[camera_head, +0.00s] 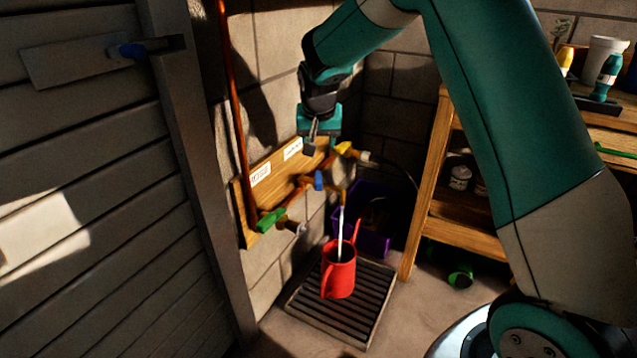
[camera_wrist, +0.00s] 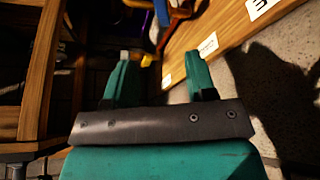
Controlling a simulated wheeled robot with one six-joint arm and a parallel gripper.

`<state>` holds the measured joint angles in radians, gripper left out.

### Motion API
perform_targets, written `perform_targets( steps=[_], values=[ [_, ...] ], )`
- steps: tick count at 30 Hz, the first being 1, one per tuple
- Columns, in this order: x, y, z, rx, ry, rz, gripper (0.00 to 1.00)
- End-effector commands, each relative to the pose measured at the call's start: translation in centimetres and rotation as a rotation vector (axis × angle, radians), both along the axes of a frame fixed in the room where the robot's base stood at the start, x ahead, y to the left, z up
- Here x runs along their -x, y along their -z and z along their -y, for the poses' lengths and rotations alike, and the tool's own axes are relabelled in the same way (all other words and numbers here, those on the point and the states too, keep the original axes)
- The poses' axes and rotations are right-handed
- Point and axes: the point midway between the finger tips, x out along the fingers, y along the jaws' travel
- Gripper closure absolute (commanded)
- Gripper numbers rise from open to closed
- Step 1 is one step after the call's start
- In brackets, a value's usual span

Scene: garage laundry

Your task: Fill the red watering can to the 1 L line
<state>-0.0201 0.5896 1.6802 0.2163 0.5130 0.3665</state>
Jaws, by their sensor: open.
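The red watering can (camera_head: 339,277) stands upright on a floor grate. A pale stream of water (camera_head: 342,222) falls from the taps into its open top; the level and any 1 L line cannot be made out. Wall taps have a green handle (camera_head: 270,220), a blue handle (camera_head: 318,180) and a yellow handle (camera_head: 345,148). I cannot tell for certain which tap feeds the stream. My gripper (camera_head: 311,147) is open and empty, close above the blue and yellow handles. Its two separated fingers also show in the wrist view (camera_wrist: 160,80).
The wooden board (camera_head: 248,208) behind the taps carries white labels. The slatted grate (camera_head: 334,319) lies under the can. A purple crate (camera_head: 374,244) stands behind it. A wooden shelf (camera_head: 421,190) is to the right, a slatted door (camera_head: 80,200) to the left.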

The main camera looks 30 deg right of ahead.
Motion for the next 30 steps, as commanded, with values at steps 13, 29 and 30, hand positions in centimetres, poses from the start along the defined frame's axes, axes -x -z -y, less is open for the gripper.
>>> perform_targets(
  steps=[13, 29, 30],
  values=[
    [-3.3, 9.6, 1.6, -0.001, -0.003, -0.003, 0.49],
    [-5.3, 14.7, 2.7, -0.001, -0.004, -0.002, 0.49],
    [-5.3, 14.7, 2.7, -0.001, -0.004, -0.001, 0.49]
  ],
)
